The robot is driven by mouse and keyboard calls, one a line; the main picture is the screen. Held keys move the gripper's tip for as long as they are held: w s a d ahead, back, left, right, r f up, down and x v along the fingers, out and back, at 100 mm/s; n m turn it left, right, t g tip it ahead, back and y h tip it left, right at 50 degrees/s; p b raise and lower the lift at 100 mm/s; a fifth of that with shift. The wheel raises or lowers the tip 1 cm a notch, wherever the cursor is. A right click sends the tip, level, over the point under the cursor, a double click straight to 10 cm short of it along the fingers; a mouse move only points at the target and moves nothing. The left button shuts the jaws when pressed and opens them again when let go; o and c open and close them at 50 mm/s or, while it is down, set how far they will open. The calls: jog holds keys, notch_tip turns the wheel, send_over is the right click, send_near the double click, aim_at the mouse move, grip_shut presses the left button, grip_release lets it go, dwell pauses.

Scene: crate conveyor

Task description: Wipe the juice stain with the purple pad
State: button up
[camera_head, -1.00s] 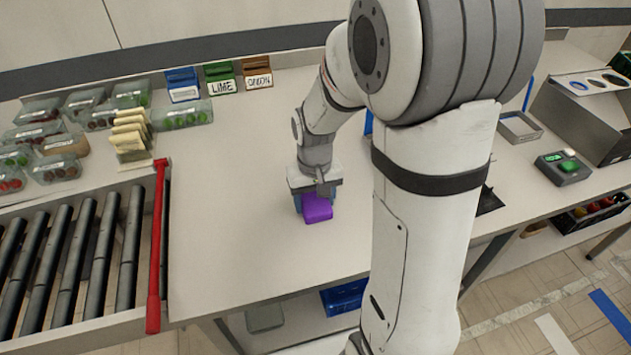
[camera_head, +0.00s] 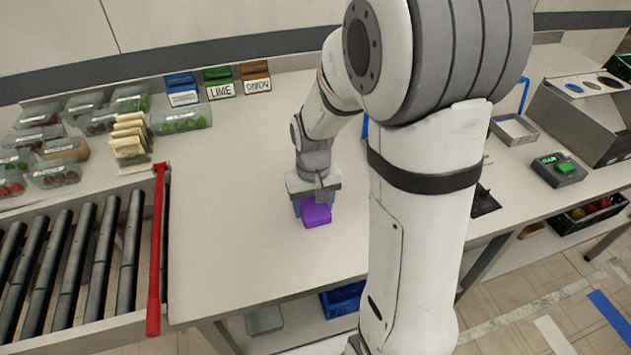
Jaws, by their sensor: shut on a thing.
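The purple pad (camera_head: 317,214) is at the middle of the pale worktop (camera_head: 240,240). My gripper (camera_head: 314,204) points down and is shut on the pad, which sticks out below and to the front of the jaws. The pad is at or very near the worktop surface; I cannot tell whether it touches. I see no juice stain on the visible worktop. My gripper and arm hide part of the surface behind and to the right of the pad.
A roller conveyor (camera_head: 75,255) with a red bar (camera_head: 157,250) lies at the left. Clear food tubs (camera_head: 180,118) and LIME (camera_head: 221,88) and ONION (camera_head: 257,85) label holders stand at the back. A scale (camera_head: 558,170) is at the right. The worktop around the pad is clear.

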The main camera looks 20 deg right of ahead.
jog(key=r, duration=0.2)
jog(key=r+p, duration=0.1)
jog(key=shift+w, duration=0.25)
jog(key=shift+r+p, duration=1.75)
jog(key=shift+r, duration=0.55)
jog(key=shift+s+f, duration=0.1)
